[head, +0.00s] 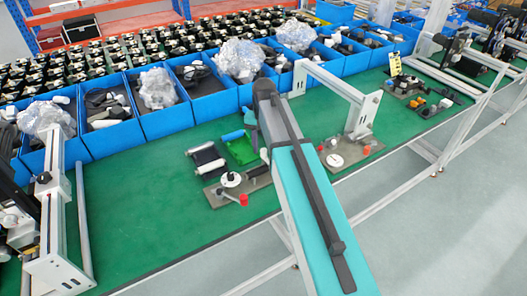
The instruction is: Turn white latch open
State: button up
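Two fixtures on the green bench carry white round parts, and I cannot tell which one is the latch. One white disc (231,180) sits on a grey plate left of my arm, with a red knob (243,199) in front of it. My teal and dark grey arm reaches up from the bottom over the bench. A small grey-purple piece (250,117) at its far end may belong to my gripper. The fingers cannot be made out, and the arm hides the bench beneath it.
Blue bins (207,95) with bagged parts line the back of the bench. A black roller part (207,160) and a green tray (240,147) lie left of my arm. The green mat (135,205) is clear at left.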

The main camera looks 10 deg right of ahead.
jog(key=shift+f, duration=0.15)
grip_shut()
jog(key=shift+n, duration=0.4)
jog(key=n, duration=1.2)
jog(key=shift+n+b, duration=0.3)
jog(key=n, duration=0.4)
jog(key=shift+n, duration=0.3)
